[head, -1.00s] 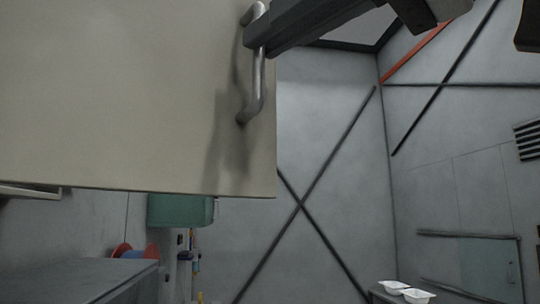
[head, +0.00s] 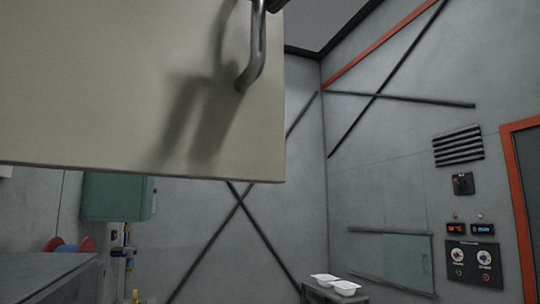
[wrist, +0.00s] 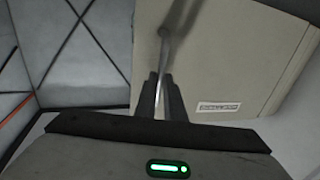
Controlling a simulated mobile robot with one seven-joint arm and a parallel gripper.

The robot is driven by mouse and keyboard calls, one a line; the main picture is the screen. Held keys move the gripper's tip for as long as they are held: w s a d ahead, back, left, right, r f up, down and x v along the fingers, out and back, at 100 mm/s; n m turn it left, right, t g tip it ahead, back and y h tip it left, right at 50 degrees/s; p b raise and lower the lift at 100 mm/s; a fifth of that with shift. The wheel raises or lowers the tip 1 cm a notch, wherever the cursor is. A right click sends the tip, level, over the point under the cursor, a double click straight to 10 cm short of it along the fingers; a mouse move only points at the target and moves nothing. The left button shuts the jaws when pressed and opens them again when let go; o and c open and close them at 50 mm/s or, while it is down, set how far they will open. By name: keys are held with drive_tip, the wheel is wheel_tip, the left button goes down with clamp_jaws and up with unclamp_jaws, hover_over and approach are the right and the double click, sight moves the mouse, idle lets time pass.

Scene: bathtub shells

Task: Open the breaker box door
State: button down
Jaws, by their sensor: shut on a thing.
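The cream breaker box door (head: 110,90) fills the upper left of the head view, close to me. Its metal bar handle (head: 257,55) stands near the door's right edge, with its top cut off by the frame. In the wrist view the door (wrist: 240,60) spans the right side, with a small label on it, and the handle (wrist: 165,45) runs down between my fingers. My gripper (wrist: 164,88) is shut on the handle. In the head view only a dark bit of it shows at the top edge. The inside of the box is hidden.
A grey bench (head: 50,275) is at lower left, below a green box (head: 115,197) on the wall. White trays (head: 335,285) sit on a small table at lower centre. A control panel (head: 472,258) and an orange-framed door are at right. The middle looks open.

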idle(0.3)
drive_tip(key=c, duration=1.8)
unclamp_jaws()
drive_tip(key=shift+c, duration=0.2)
drive_tip(key=shift+s+d, duration=0.1)
